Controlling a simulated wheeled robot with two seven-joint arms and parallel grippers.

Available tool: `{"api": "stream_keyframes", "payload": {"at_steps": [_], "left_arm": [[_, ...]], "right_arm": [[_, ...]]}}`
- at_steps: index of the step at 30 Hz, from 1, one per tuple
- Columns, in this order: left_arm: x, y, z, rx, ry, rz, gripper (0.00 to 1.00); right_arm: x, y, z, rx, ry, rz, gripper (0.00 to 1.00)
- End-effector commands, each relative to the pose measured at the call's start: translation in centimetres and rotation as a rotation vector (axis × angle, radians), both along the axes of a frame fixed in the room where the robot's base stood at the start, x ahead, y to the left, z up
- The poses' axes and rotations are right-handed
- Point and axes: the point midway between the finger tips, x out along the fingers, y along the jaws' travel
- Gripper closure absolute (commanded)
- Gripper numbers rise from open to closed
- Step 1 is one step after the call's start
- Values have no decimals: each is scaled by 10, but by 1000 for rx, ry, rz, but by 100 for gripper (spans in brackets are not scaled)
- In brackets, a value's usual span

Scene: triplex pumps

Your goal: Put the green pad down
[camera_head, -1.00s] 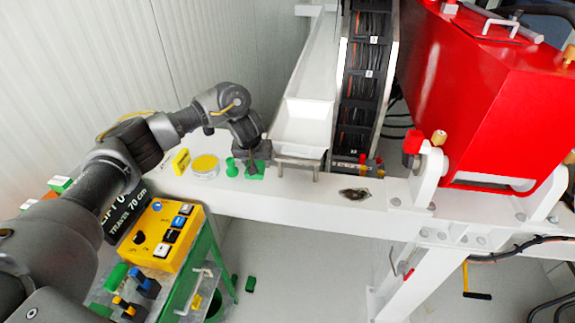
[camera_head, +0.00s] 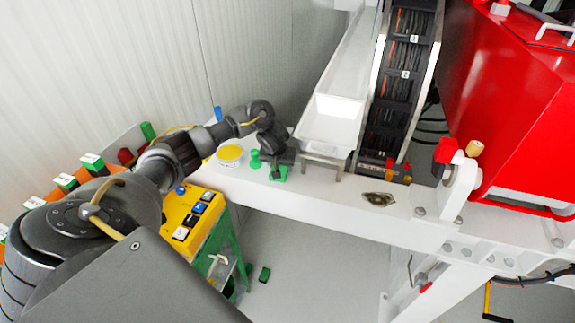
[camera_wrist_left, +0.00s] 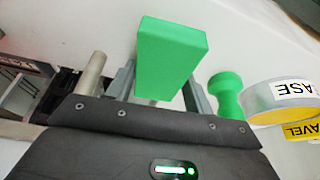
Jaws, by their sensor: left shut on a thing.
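The green pad (camera_wrist_left: 170,58) is a flat-faced block held between the fingers of my left gripper (camera_wrist_left: 160,92) in the left wrist view. In the head view the pad (camera_head: 278,174) is small and partly hidden by my left gripper (camera_head: 276,163), over the white beam (camera_head: 330,200). I cannot tell whether the pad touches the beam. A green knob-shaped piece (camera_head: 255,160) stands on the beam just left of the gripper, and it also shows in the left wrist view (camera_wrist_left: 226,95). My right gripper is not in view.
A tin with a yellow top (camera_head: 230,155) stands left of the green knob. A white tray (camera_head: 335,125) with a metal bracket is close on the right. The yellow control box (camera_head: 190,213) is below left. The beam's front strip is clear up to a dark-edged hole (camera_head: 378,199).

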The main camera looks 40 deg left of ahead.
Motion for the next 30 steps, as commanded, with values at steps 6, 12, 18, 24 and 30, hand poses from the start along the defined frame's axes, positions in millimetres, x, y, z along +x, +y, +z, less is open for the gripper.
{"api": "stream_keyframes", "payload": {"at_steps": [6,12,18,24,30], "left_arm": [[0,0,0,0,-1,0,66],[0,0,-5,-1,0,2,66],[0,0,-11,-1,0,2,66],[-2,0,-15,0,4,1,40],[-4,1,-17,2,11,1,26]], "right_arm": [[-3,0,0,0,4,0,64],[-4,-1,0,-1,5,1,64],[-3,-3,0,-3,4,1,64],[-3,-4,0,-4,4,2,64],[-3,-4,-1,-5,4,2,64]]}}
